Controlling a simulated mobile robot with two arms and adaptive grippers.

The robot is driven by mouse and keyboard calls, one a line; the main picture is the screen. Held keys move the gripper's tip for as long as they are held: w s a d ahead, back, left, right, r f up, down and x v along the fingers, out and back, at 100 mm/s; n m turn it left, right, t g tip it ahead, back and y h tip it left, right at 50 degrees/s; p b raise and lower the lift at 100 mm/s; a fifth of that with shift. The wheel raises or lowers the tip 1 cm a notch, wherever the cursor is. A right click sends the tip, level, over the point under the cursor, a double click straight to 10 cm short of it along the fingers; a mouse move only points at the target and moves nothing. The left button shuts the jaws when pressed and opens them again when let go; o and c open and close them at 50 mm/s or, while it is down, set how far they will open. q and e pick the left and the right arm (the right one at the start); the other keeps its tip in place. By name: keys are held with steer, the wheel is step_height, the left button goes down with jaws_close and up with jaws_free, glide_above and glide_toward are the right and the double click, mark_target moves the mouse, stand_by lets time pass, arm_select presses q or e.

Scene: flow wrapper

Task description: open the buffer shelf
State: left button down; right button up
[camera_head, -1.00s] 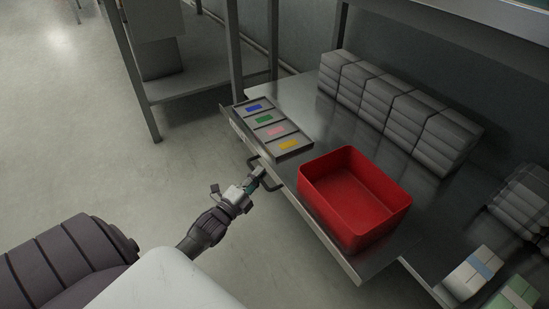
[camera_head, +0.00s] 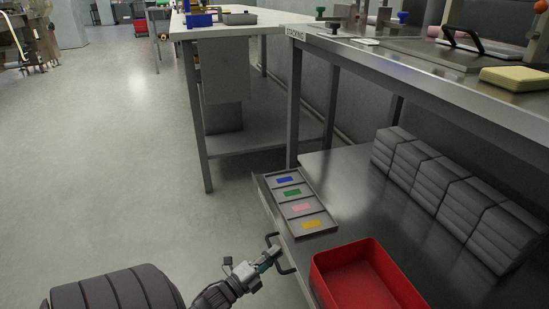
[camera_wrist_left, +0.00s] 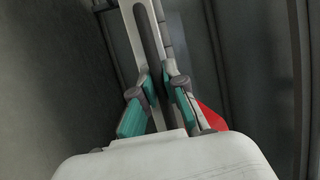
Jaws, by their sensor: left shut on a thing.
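The buffer shelf (camera_head: 345,184) is a grey metal shelf under the worktop marked STACKING. Its front edge faces left and carries a dark bar handle (camera_head: 288,269). My left gripper (camera_head: 274,255) is shut on this handle in the head view. On the shelf are a tray (camera_head: 322,231) with blue, green, pink and yellow labels, a red bin (camera_head: 325,276), and stacked grey packs (camera_head: 440,185). My right gripper is not in view.
The stacking worktop (camera_head: 420,75) overhangs the shelf, with a yellow block (camera_head: 515,78) on it. Its grey leg (camera_head: 293,105) stands at the shelf's far end. Another table (camera_head: 240,22) is behind. The floor (camera_head: 110,180) on the left is clear.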

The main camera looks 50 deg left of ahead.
arm_select(q)
steer(key=c, duration=1.5)
jaws_free()
steer(key=s, duration=0.4)
steer(key=s+f, duration=0.1)
steer(key=s, duration=0.3)
steer(key=s+f, duration=0.1)
steer(key=s, duration=0.2)
steer(key=shift+s+f, duration=0.1)
steer(key=shift+s, duration=0.3)
